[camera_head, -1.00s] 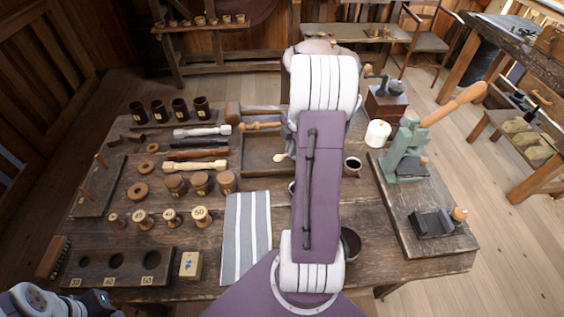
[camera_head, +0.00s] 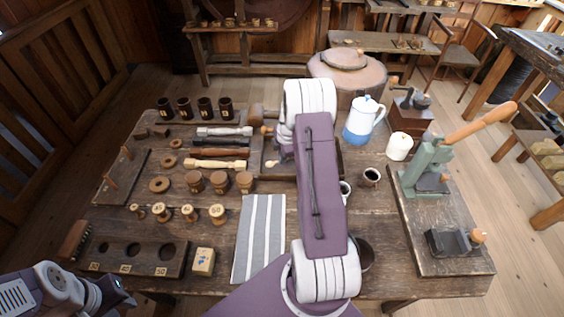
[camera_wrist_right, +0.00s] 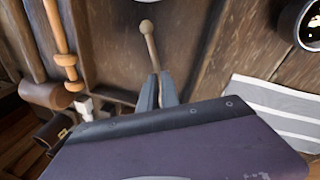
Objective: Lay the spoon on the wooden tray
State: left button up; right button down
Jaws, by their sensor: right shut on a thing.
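My right gripper (camera_wrist_right: 158,90) is shut on the spoon (camera_wrist_right: 150,45); the wrist view shows its pale wooden handle with a rounded end between the fingertips. In the head view the right gripper (camera_head: 284,154) is small and partly hidden by its own arm, with a pale end of the spoon (camera_head: 272,164) to its left. The dark wooden tray (camera_head: 258,153) is below them, its right part covered by my arm. The gap between spoon and tray cannot be told. My left gripper (camera_head: 118,293) is at the bottom left corner, and its fingers do not show clearly.
Turned wooden pieces (camera_head: 218,165) lie left of the tray, a striped cloth (camera_head: 259,240) in front. A blue-and-white jug (camera_head: 363,122), dark cup (camera_head: 371,176) and green press (camera_head: 425,170) stand to the right.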

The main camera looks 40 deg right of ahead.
aim_at(281, 167)
jog(key=x, duration=0.2)
jog(key=shift+s+f, duration=0.15)
jog(key=shift+f, duration=0.3)
jog(key=shift+f+b, duration=0.2)
jog(key=shift+b, duration=0.1)
jog(key=c, duration=1.6)
grip_release()
jog(key=shift+s, duration=0.1)
jog(key=shift+r, duration=0.15)
